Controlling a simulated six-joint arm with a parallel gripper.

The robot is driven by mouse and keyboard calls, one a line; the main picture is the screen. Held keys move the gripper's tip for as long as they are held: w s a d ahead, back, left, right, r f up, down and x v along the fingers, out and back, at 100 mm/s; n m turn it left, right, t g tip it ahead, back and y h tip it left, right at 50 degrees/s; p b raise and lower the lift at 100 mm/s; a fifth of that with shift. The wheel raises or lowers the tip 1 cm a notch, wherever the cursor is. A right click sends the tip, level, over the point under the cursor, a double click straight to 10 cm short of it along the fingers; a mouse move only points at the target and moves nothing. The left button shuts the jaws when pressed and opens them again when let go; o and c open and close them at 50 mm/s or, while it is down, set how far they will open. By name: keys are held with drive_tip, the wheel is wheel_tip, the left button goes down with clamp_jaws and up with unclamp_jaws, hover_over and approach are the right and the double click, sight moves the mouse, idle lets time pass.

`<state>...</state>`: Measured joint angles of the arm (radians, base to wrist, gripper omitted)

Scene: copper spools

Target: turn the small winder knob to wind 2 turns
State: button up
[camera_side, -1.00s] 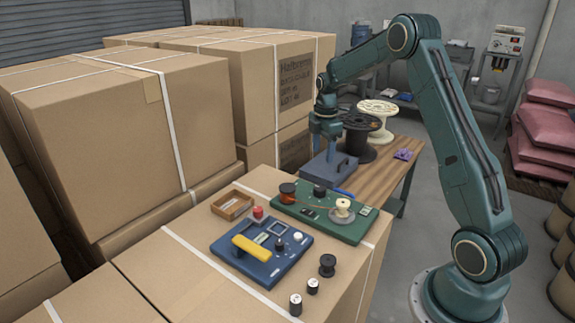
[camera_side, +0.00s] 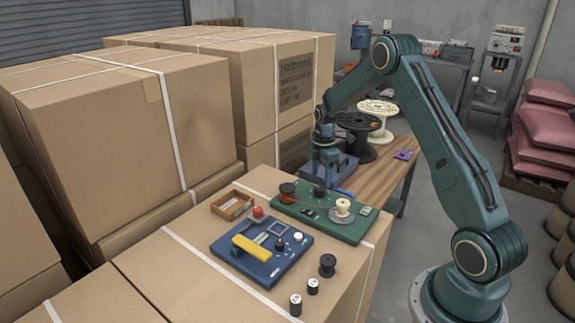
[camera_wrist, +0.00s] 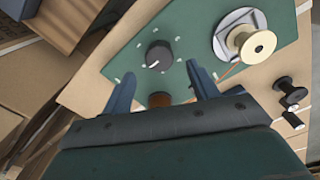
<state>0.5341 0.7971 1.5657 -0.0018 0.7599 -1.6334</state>
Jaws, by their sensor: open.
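The small winder knob (camera_wrist: 158,54) is black and round with a white pointer mark, on the green board (camera_wrist: 125,62). In the side view the knob (camera_side: 319,190) sits toward the back of the green board (camera_side: 350,231). My gripper (camera_wrist: 160,70) is open, its two fingers apart on either side of the knob's near side in the wrist view. It appears above the board and holds nothing; contact with the knob cannot be told. A cream spool (camera_side: 343,206) stands on the board's winder, and a copper spool (camera_side: 287,191) stands at its left.
A blue board (camera_side: 262,262) with a yellow bar lies in front. Small black spools (camera_side: 327,265) stand on the carton to the right. A wooden tray (camera_side: 232,205) lies at left. Large spools (camera_side: 357,135) stand on the bench behind my gripper.

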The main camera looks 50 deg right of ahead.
sight(320, 188)
drive_tip(key=shift+f, duration=2.5)
drive_tip(key=c, duration=1)
